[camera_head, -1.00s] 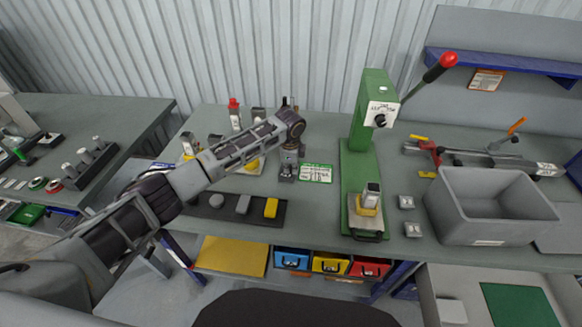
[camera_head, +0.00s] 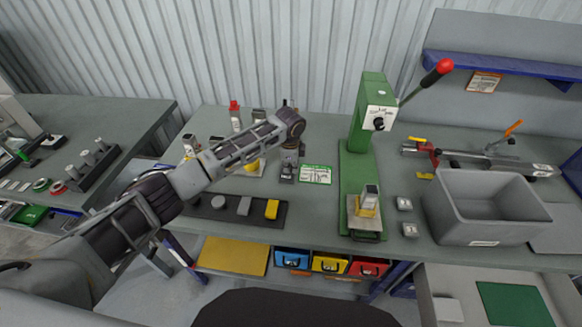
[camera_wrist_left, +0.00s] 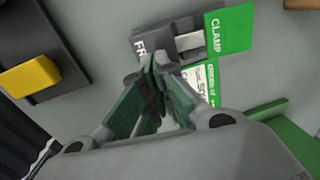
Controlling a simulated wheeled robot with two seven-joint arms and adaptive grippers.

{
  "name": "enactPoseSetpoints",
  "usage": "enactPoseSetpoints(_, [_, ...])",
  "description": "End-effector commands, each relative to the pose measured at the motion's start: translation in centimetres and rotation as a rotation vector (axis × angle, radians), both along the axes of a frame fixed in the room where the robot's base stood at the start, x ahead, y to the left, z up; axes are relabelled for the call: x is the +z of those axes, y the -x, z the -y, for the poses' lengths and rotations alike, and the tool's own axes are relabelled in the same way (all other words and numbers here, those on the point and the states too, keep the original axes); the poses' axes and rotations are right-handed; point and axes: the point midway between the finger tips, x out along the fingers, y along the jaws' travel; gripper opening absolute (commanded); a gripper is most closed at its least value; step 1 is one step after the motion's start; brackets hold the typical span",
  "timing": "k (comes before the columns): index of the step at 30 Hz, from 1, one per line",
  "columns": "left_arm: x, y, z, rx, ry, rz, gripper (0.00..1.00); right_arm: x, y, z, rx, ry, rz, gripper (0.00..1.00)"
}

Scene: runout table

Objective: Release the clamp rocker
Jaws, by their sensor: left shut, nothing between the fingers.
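The clamp rocker (camera_wrist_left: 190,42) is a small light grey piece in a dark housing (camera_wrist_left: 150,44) in the left wrist view. A "FR..." label, partly covered, lies on its left, and a green CLAMP plate (camera_wrist_left: 230,30) is on its right. In the head view the housing (camera_head: 287,173) stands on the table below my left wrist. My left gripper (camera_wrist_left: 158,66) is shut and empty, its fingertips pointing at the housing near the label side. I cannot tell whether they touch it or which way the rocker is tipped. My right gripper is not in view.
A green and white card (camera_head: 315,174) lies right of the housing. The green lever press (camera_head: 357,160) stands further right, with a grey bin (camera_head: 487,205) beyond. A dark tray (camera_head: 228,208) with a yellow block is at the front left.

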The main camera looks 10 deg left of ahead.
Motion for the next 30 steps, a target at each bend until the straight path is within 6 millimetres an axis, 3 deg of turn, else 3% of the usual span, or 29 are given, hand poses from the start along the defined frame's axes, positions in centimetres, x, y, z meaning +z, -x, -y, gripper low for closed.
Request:
enactPoseSetpoints(16, [2.5, 0.2, 0.1, 0.002, -0.001, 0.001, 0.0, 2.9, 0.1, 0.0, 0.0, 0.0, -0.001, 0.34])
enactPoseSetpoints(30, [8.9, 1.5, 0.1, 0.002, 0.0, 0.003, 0.0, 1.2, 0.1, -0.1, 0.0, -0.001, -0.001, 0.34])
